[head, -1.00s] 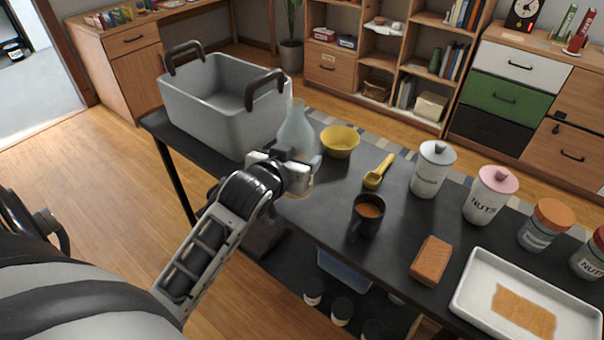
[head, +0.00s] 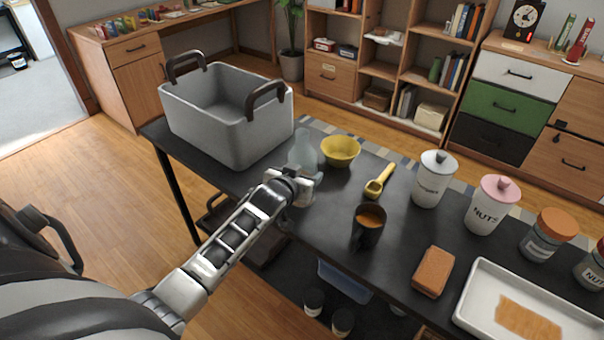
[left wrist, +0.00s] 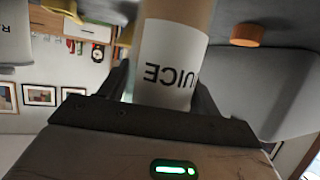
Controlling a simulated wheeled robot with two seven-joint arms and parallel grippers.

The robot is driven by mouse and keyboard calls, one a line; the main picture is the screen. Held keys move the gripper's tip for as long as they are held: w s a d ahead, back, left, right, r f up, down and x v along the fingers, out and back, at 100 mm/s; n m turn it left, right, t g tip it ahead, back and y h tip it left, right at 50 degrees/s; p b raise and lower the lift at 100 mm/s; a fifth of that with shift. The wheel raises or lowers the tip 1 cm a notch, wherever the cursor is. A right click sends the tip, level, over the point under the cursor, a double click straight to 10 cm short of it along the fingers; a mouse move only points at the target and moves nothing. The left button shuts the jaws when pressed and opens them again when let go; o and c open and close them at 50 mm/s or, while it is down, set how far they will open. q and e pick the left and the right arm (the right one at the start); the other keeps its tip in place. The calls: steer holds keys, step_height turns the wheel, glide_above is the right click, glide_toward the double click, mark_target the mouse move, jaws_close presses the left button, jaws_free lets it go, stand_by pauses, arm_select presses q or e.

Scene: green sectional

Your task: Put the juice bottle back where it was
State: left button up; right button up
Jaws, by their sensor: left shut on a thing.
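The juice bottle (head: 303,152) is pale and translucent in the head view, near the back edge of the dark table between the grey bin and the yellow bowl. My left gripper (head: 303,188) is shut around it, in front of it from the head camera. In the left wrist view the white label of the juice bottle (left wrist: 165,62) shows upside down between the fingers (left wrist: 160,90). The bottle looks roughly upright. My right gripper is out of view.
The grey bin (head: 215,135) stands close left of the bottle, the yellow bowl (head: 340,150) close right. A yellow scoop (head: 378,182), a dark mug (head: 368,228), a brown block (head: 432,270), lidded jars and a white tray (head: 470,310) fill the right side. Some bare tabletop lies around the gripper.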

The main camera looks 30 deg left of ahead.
arm_select(q)
steer(key=o, duration=1.3)
steer(key=shift+f, duration=0.1)
steer(key=shift+r, duration=0.25)
steer(key=v, duration=1.1)
steer(key=s+d+f+m+g+h, duration=0.1)
steer(key=s+d+f, duration=0.2)
steer(key=s+d, duration=0.2)
steer(key=s+d+f+m+g+h, duration=0.1)
steer(key=s+d+f+m+h, duration=0.1)
steer(key=s+d+f, duration=0.2)
steer(key=s+d+f+m+g+h+p, duration=0.1)
steer(key=s+d+f+h, duration=0.1)
steer(key=s+d+f, duration=0.2)
steer(key=shift+s+d+m, duration=0.2)
steer(key=shift+s+d, duration=0.7)
steer(key=shift+d, duration=0.2)
steer(key=shift+s+d+m, duration=0.2)
steer(key=shift+s+d, duration=0.7)
steer(key=shift+d, duration=0.2)
